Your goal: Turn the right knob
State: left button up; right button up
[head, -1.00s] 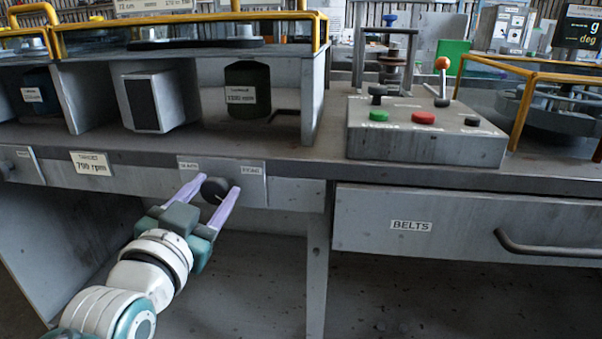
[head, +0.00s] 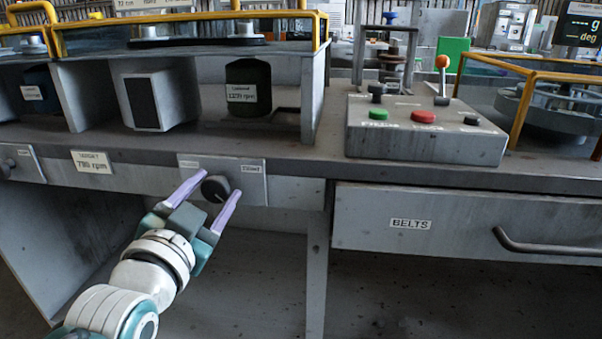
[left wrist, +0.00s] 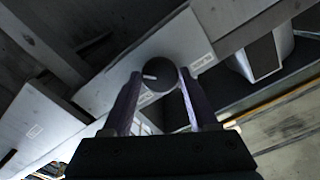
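The right knob (head: 215,188) is a dark round knob on a light plate at the bench's front edge. In the left wrist view the knob (left wrist: 158,77) shows a short white mark towards its left side. My left gripper (head: 222,183) has its two lilac fingers on either side of the knob. A gap shows between the right finger and the knob in the head view, so the gripper looks open. In the left wrist view the fingertips (left wrist: 158,82) flank the knob closely. My right gripper is in neither view.
Another knob (head: 9,164) sits at the far left of the bench edge. A grey control box (head: 425,147) with buttons stands on the bench. The BELTS drawer (head: 465,220) is to the right.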

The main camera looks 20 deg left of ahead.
pick_arm(q)
jog(key=o, duration=0.3)
jog(key=p+v, duration=0.2)
jog(key=v, duration=0.8)
jog(key=shift+d, duration=0.1)
jog(key=shift+w, duration=0.1)
